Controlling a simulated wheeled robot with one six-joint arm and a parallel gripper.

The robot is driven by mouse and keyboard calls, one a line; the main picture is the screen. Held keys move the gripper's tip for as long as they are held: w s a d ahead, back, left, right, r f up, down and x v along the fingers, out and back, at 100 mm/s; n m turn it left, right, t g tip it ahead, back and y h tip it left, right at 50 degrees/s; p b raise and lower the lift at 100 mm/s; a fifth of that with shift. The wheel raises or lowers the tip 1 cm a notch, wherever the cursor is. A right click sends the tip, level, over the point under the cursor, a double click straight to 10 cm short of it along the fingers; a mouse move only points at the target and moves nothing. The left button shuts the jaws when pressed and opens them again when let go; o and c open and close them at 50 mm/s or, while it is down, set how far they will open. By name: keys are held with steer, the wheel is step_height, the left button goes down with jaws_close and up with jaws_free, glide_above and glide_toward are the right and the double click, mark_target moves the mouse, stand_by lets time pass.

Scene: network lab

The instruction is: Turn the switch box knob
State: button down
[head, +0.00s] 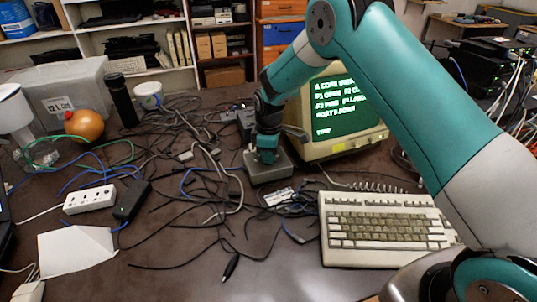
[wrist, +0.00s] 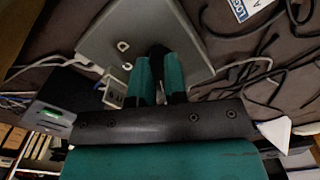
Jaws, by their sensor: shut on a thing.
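The switch box (head: 268,172) is a small grey box on the brown table, left of the monitor. It also shows in the wrist view (wrist: 110,28), with white letter markings on its top face. My gripper (head: 266,155) reaches down onto the box from above. In the wrist view my gripper (wrist: 160,62) has its teal fingers close together around the dark knob (wrist: 157,52) on the top face. The fingers hide most of the knob, so its pointing direction cannot be told.
A monitor (head: 340,115) with green text stands just right of the box, and a beige keyboard (head: 385,230) lies in front right. Tangled cables (head: 195,150) cover the table to the left.

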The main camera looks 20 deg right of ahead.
steer(key=c, duration=1.2)
jaws_free()
steer(key=shift+o, duration=0.2)
steer(key=shift+r, duration=0.15)
step_height(320, 180, up, 17)
steer(key=b, duration=0.1)
steer(key=shift+r, duration=0.1)
